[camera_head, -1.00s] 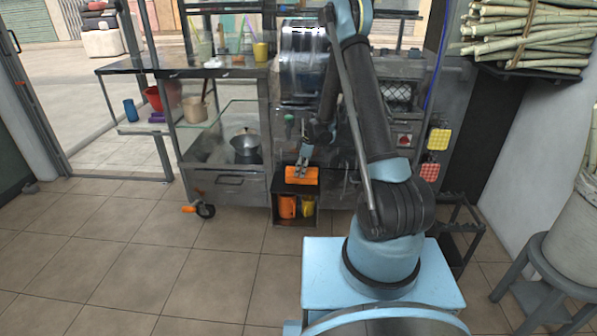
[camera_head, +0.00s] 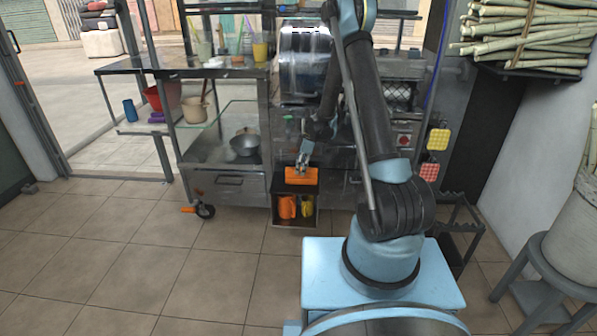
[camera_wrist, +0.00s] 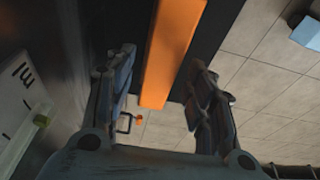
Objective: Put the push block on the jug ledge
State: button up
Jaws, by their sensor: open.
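The push block is an orange bar (camera_head: 301,176). In the head view it appears to sit on the top of the small dark box, the jug ledge (camera_head: 283,191), at the front of the steel cart. My gripper (camera_head: 303,168) is just above and behind the block. In the wrist view my gripper (camera_wrist: 163,88) is open, with one dark finger on each side of the orange block (camera_wrist: 172,50). The block lies across the gap there, against a dark surface. Whether the fingers touch it cannot be told.
An orange jug (camera_head: 287,207) and a yellow jug (camera_head: 307,207) stand inside the box. A cart drawer (camera_head: 229,181) is to its left, and a pot (camera_head: 245,142) stands above that. A dark rack (camera_head: 458,232) is at the right. The tiled floor in front is clear.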

jog(key=shift+v, duration=2.8)
